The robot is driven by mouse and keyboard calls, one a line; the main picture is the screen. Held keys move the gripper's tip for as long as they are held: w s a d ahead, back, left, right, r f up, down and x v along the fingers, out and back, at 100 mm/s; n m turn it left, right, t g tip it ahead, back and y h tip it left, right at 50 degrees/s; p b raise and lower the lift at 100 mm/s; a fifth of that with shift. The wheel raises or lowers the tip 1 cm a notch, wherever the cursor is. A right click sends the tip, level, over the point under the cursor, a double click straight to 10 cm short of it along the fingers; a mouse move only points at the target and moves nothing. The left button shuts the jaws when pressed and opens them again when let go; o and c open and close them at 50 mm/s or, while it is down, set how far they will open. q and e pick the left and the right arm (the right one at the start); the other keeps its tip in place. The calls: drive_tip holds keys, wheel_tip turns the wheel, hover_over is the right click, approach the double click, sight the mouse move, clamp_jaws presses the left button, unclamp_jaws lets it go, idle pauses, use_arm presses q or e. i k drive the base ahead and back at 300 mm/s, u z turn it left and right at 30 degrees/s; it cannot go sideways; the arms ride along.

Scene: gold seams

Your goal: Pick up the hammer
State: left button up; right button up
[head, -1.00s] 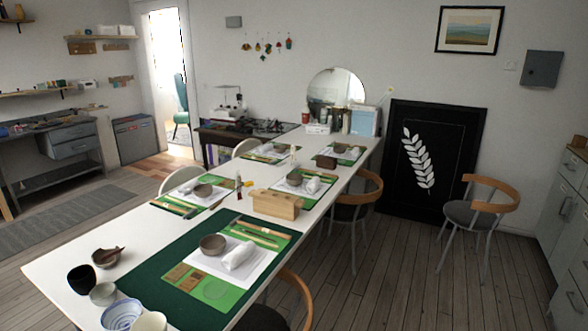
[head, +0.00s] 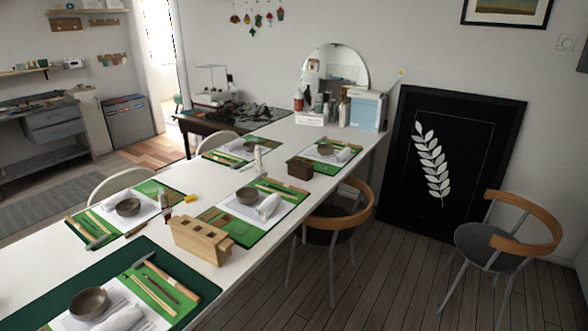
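A hammer with a pale wooden handle (head: 172,278) and a grey head lies on the green mat at the near end of the white table. Its head points to the upper left, beside a thinner dark-tipped tool. What looks like a second hammer (head: 97,241), with a dark grey head, lies at the near edge of the left green mat (head: 160,187). Similar long tools lie on the mats farther back, too small to tell apart. Neither of my grippers is in view.
Bowls (head: 88,303) and rolled white cloths (head: 268,206) sit on the mats. Wooden-backed chairs (head: 335,225) stand along the right side. The plank floor (head: 400,280) is open at the right.

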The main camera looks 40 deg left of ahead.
sight(262, 176)
drive_tip(key=i, duration=1.75)
drive_tip(key=u, duration=2.15)
drive_tip(key=i, duration=1.1)
drive_tip(key=z, duration=0.75)
